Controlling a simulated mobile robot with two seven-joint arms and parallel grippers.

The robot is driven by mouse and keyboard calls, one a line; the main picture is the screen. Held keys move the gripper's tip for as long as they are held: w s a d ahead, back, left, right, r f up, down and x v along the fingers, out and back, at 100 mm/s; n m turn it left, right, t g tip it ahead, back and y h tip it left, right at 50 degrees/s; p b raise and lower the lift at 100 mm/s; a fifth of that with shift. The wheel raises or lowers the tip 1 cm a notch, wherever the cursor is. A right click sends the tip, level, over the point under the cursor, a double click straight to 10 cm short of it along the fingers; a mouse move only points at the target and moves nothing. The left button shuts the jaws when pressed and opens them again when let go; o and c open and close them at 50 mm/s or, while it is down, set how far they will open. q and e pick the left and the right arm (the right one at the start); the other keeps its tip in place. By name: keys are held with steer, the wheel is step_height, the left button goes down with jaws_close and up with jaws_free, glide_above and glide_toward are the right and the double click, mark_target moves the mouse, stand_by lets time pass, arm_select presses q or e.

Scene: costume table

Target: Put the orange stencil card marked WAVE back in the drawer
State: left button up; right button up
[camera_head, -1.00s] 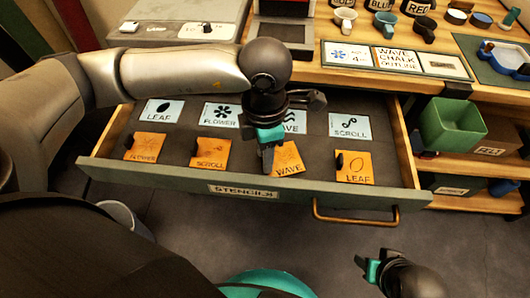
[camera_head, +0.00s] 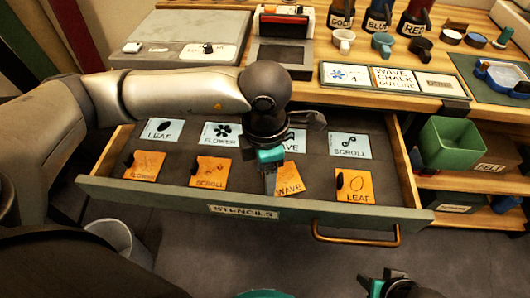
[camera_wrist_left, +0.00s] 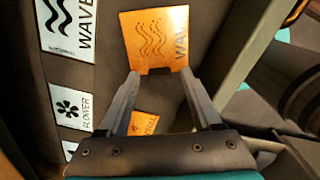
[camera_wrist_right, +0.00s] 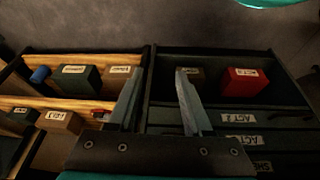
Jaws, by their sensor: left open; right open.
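The orange WAVE stencil card (camera_head: 289,179) lies in the open STENCILS drawer (camera_head: 310,207), in the front row between the orange SCROLL and LEAF cards. It sits slightly turned. My left gripper (camera_head: 269,182) is over its left side in the head view and hides part of it. In the left wrist view the card (camera_wrist_left: 155,38) lies just beyond the open fingertips (camera_wrist_left: 162,74), its near edge close to them; I cannot tell whether they touch. My right gripper (camera_head: 384,286) is low in front of the drawer; in the right wrist view its fingers (camera_wrist_right: 157,72) are open and empty.
White LEAF (camera_head: 161,130), FLOWER (camera_head: 221,134), WAVE and SCROLL (camera_head: 350,146) cards fill the back row. Orange FLOWER, SCROLL (camera_head: 209,172) and LEAF (camera_head: 355,186) cards lie in front. A green bin (camera_head: 452,145) stands right of the drawer. Paint cups stand on the table.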

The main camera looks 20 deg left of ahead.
arm_select(q)
step_height(320, 180, up, 12)
steer(key=p, duration=0.4)
steer(key=shift+p, duration=0.3)
arm_select(e)
steer(key=s+f+g, duration=0.1)
steer(key=s+f, duration=0.3)
steer(key=f, duration=0.6)
steer(key=shift+d+g, duration=0.35)
steer(key=shift+g, duration=0.05)
arm_select(q)
steer(key=shift+s, duration=0.1)
arm_select(e)
steer(key=shift+s, duration=0.15)
